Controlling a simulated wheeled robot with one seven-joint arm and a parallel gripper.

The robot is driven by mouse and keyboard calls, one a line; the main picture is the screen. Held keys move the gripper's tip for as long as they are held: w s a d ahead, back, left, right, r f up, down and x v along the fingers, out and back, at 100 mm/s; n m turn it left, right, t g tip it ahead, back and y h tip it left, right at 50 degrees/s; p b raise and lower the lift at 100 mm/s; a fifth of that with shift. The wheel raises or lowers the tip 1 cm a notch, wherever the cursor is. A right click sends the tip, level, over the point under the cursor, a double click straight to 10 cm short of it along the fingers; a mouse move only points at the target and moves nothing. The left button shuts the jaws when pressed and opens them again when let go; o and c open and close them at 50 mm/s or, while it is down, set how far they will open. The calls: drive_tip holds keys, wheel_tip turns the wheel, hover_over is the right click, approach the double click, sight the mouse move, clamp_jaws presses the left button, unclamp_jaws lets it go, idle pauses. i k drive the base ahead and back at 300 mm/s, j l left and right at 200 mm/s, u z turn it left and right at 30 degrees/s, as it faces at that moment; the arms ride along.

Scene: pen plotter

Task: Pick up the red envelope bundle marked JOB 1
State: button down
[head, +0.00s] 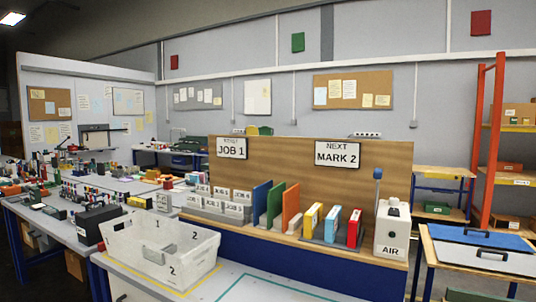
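A narrow red upright item (354,229) stands at the right end of a small grey rack, beside a blue one (333,224) and a yellow one (312,219). It may be the red envelope bundle; its marking is too small to read. A sign reading JOB 1 (231,148) hangs on the wooden back panel (285,160), above a rack of small white label cards (218,203). My gripper is not in view.
A white bin (160,252) marked 1 and 2 stands at the front left. A white AIR unit (392,228) stands right of the red item. Larger blue, green and orange boards (290,207) stand to its left. The bench front with teal outline (265,290) is clear.

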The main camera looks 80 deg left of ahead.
sight(355, 220)
drive_tip(key=j+u, duration=0.15)
drive_tip(key=j, duration=0.85)
drive_tip(key=i+j+u, duration=0.1)
drive_tip(key=j, duration=0.95)
drive_tip(key=u, duration=2)
